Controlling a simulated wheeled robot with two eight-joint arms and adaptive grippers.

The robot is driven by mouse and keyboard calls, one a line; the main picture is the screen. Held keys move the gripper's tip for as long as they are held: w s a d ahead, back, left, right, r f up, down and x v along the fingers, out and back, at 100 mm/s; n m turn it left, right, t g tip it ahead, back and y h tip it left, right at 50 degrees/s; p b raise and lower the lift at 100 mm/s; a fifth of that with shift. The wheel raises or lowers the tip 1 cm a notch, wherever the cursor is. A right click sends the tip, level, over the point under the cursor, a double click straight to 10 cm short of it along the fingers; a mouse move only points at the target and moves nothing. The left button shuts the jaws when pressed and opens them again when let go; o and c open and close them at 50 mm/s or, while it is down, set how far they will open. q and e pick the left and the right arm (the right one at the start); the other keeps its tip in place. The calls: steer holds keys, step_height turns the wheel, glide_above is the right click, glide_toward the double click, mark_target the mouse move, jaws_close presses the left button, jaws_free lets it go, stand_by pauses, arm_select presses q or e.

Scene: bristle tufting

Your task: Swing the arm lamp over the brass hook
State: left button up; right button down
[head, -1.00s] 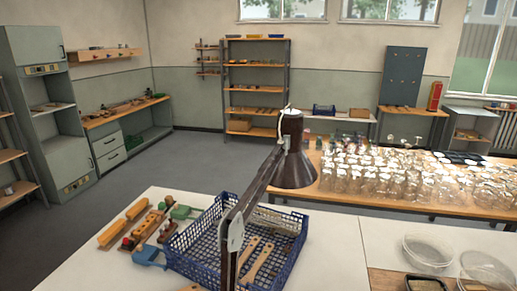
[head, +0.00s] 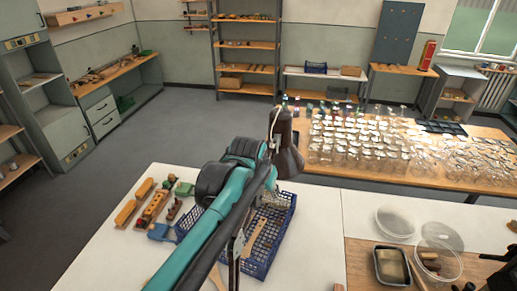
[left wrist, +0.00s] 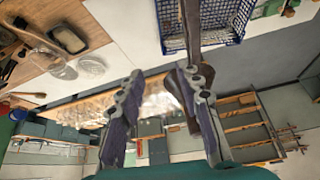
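The arm lamp has a dark brown shade (head: 290,160) that hangs near the middle of the head view. Its dark jointed arm stands over the blue crate and is partly hidden by my teal left arm. My left gripper (left wrist: 163,92) is beside the lamp head. In the left wrist view its two fingers are spread apart, and the lamp's arm (left wrist: 193,35) and shade show at and behind the right-hand finger. Whether a finger touches the lamp, I cannot tell. I cannot make out the brass hook.
The blue crate (head: 286,222) stands on the white table (head: 105,245) beside wooden brush blocks (head: 150,205). A metal tray (head: 391,266) and round clear dishes (head: 437,262) are at right. Many glasses (head: 370,140) crowd the wooden table behind. The floor at left is clear.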

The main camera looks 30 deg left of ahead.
arm_select(q)
steer(key=shift+n+g, duration=0.5)
steer(key=w+a, duration=0.2)
steer(key=w, duration=0.2)
steer(key=w+a, duration=0.3)
steer(key=w, duration=0.1)
steer(key=w+a, duration=0.3)
steer(key=w, duration=0.1)
steer(key=shift+w, duration=0.25)
steer(key=shift+w+a+f, duration=0.1)
steer(key=shift+w+f, duration=0.05)
steer(key=shift+w, duration=0.05)
steer(key=p+x, duration=0.1)
steer(key=x, duration=0.6)
steer(key=shift+f, duration=0.25)
jaws_close()
